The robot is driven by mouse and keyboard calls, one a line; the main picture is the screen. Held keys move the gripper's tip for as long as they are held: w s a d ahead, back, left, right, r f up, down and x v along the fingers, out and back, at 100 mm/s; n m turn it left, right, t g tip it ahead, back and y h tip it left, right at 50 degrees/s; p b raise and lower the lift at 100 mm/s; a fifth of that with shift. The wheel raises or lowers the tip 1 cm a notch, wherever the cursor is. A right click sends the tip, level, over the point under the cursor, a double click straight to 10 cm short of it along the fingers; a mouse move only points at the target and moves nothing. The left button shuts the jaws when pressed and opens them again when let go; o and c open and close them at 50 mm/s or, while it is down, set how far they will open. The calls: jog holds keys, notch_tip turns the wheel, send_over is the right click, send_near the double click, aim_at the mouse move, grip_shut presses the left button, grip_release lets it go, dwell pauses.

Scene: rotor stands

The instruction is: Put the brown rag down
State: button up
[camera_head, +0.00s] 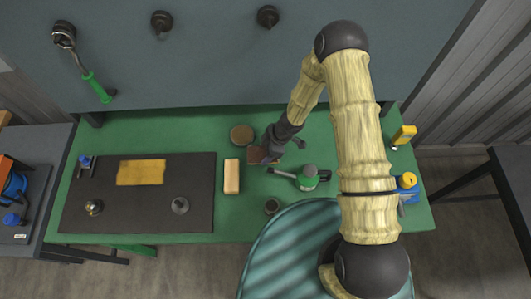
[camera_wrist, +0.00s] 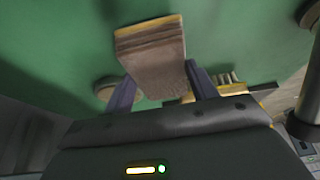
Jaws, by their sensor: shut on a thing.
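My gripper (camera_head: 270,150) is over the green bench, near its middle. It is shut on the brown rag (camera_wrist: 152,60), which sits between the two fingers in the wrist view as a folded, layered brown piece with a yellowish edge. In the head view, a small reddish-brown part of the rag (camera_head: 256,156) shows at the fingertips; my gripper hides the rest. I cannot tell whether the rag touches the bench top.
A dark mat (camera_head: 110,205) with a yellow cloth (camera_head: 141,172) lies left.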

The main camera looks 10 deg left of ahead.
jog(key=shift+f, duration=0.85)
jog(key=shift+f, duration=0.2)
jog(key=o, duration=0.9)
jog(key=shift+o, duration=0.2)
jog(key=shift+r, duration=0.1)
jog(key=shift+w+r, duration=0.1)
jog(key=shift+r, duration=0.3)
jog(key=s+p+v, duration=0.1)
jog(key=v, duration=1)
jog(key=shift+w+d+r+p, duration=0.2)
jog(key=shift+w+p, duration=0.15)
jog(key=shift+w, duration=0.15)
